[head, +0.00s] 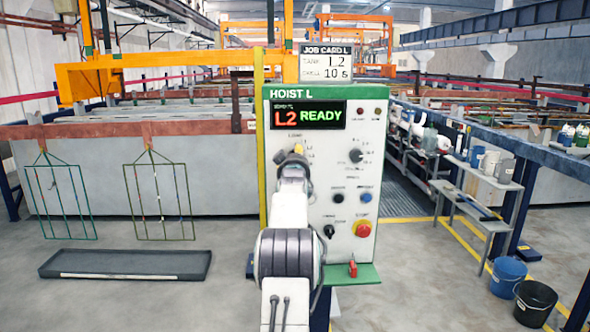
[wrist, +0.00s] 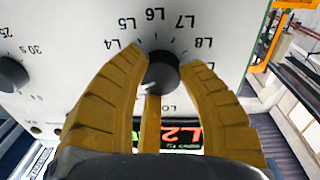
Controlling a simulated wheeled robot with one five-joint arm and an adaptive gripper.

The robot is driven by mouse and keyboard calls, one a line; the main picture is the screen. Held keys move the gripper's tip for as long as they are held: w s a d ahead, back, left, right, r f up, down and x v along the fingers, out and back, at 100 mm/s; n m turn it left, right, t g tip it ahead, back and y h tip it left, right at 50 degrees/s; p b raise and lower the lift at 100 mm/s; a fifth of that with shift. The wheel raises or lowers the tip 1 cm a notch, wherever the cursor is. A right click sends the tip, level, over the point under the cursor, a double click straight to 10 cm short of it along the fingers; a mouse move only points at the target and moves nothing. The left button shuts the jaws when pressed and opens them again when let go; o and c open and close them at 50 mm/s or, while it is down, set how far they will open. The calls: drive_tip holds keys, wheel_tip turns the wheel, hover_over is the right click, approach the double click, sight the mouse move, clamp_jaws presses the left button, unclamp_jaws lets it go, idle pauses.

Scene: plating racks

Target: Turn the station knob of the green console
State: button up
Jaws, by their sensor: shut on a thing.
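The green console (head: 349,200) has a white panel with a green top band marked HOIST L and stands at centre in the head view. Its display (head: 308,116) reads L2 READY. The job card (head: 326,63) above reads tank L2 and 10 s. The station knob (wrist: 163,76) is a black round knob, seen upside down in the wrist view, with labels including L4 to L8 around it. My gripper (wrist: 160,62) has its yellow fingers closed on either side of this knob. In the head view my arm hides most of the knob.
Another dark knob (head: 356,155), a red stop button (head: 361,229) and smaller controls share the panel. Wire racks (head: 158,200) hang at left above a dark tray (head: 126,264). A grey bench (head: 478,184) and buckets (head: 508,276) stand at right.

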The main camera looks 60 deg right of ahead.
drive_tip(key=shift+r+n+b, duration=0.1)
drive_tip(key=shift+n+b, duration=0.35)
drive_tip(key=shift+n, duration=0.05)
drive_tip(key=shift+w+r, duration=0.1)
drive_tip(key=o, duration=1.2)
drive_tip(key=shift+f, duration=0.2)
drive_tip(key=v, duration=1.2)
